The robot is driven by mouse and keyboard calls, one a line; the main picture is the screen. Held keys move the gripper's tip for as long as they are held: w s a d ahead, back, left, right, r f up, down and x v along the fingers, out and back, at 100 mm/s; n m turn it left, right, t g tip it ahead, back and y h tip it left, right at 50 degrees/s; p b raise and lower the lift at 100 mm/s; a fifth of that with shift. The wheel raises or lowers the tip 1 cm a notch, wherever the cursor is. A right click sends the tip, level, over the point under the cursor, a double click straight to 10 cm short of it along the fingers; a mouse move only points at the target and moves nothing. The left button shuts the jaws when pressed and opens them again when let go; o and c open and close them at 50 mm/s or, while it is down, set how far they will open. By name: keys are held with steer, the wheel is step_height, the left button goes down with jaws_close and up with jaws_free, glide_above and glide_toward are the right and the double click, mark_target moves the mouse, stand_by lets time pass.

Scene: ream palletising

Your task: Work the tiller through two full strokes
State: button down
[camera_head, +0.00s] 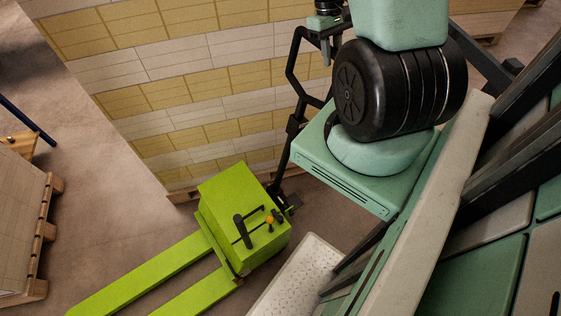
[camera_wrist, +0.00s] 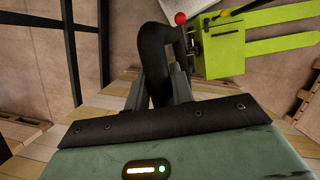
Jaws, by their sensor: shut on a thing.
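The lime-green pallet jack (camera_head: 240,215) stands on the floor in the middle of the head view. Its black tiller (camera_head: 291,137) rises steeply from the jack's back end to a bent loop handle. My gripper (camera_head: 326,48) is at the top of that loop, partly hidden by my own arm. In the wrist view, my gripper (camera_wrist: 158,82) has its fingers on both sides of the thick black handle bar (camera_wrist: 153,50), shut on it. The jack body (camera_wrist: 222,52) shows beyond, with a red knob (camera_wrist: 181,18) near it.
A tall wall of stacked white and yellow reams (camera_head: 190,75) stands behind the jack. Another loaded pallet (camera_head: 40,235) is at the left edge. The jack's forks (camera_head: 140,275) reach toward the lower left. Bare floor (camera_head: 95,165) lies between the stacks.

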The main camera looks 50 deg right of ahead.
steer(key=w+a+r+p, duration=0.2)
steer(key=w+a, duration=0.1)
steer(key=a, duration=0.7)
steer(key=shift+w, duration=0.1)
steer(key=a, duration=0.2)
steer(key=w+a, duration=0.1)
steer(key=a, duration=0.1)
steer(key=shift+w+r+p, duration=0.15)
steer(key=shift+p, duration=0.25)
steer(key=c, duration=1)
jaws_free()
step_height(320, 180, up, 8)
steer(key=p, duration=0.2)
steer(key=shift+a, duration=0.1)
